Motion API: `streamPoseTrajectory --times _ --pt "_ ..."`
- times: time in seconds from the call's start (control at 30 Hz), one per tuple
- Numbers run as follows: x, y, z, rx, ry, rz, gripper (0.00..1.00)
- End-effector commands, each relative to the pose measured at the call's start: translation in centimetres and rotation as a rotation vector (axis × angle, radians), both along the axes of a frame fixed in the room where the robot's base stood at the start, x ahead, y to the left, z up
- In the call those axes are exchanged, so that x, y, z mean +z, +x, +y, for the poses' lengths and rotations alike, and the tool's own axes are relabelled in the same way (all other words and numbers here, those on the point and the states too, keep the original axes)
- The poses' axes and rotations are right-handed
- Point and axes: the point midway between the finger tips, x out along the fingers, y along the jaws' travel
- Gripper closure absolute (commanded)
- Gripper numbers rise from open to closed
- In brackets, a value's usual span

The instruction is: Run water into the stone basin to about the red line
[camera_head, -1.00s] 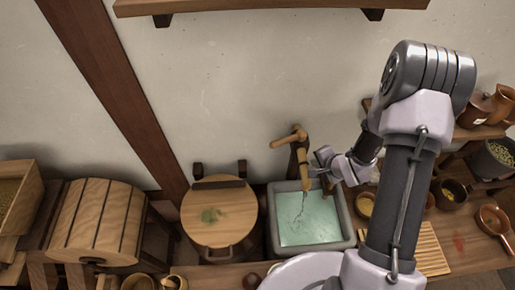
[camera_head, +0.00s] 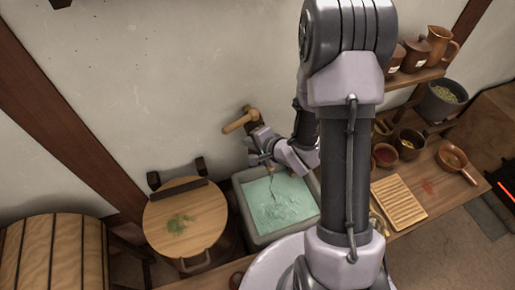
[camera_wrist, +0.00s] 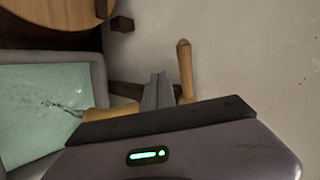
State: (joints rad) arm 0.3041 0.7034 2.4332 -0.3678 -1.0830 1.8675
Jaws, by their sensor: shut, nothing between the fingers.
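The grey stone basin (camera_head: 244,220) holds pale green water (camera_head: 285,205). A thin stream falls from the wooden tap's spout and ripples the water; spout (camera_wrist: 97,113) and stream (camera_wrist: 62,108) also show in the wrist view. I see no red line on the walls in view. The tap's wooden handle (camera_head: 240,121) sticks out above the basin at the wall. My gripper (camera_head: 262,143) is shut and empty at the tap, covering part of it. In the wrist view my fingers (camera_wrist: 157,92) lie between the spout and the handle (camera_wrist: 185,70); contact is unclear.
A round wooden lid (camera_head: 185,222) with a green patch is left of the basin. A slatted board (camera_head: 398,200), bowls (camera_head: 410,143) and a pan (camera_head: 455,160) stand on the counter at right. A shelf (camera_head: 420,76) with jars is above them.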

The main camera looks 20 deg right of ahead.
Motion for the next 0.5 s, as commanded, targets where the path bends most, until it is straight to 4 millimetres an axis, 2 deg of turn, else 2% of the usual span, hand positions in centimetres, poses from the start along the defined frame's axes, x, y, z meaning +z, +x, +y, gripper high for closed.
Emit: streamPoseTrajectory --times 0.03,0.2,0.5 --pt "-0.5 0.7 0.4 0.003 0.000 0.000 1.00" --pt "0.4 3.1 1.2 0.001 -0.001 -0.001 1.00" --pt "0.5 4.1 1.5 0.000 -0.001 0.000 1.00"
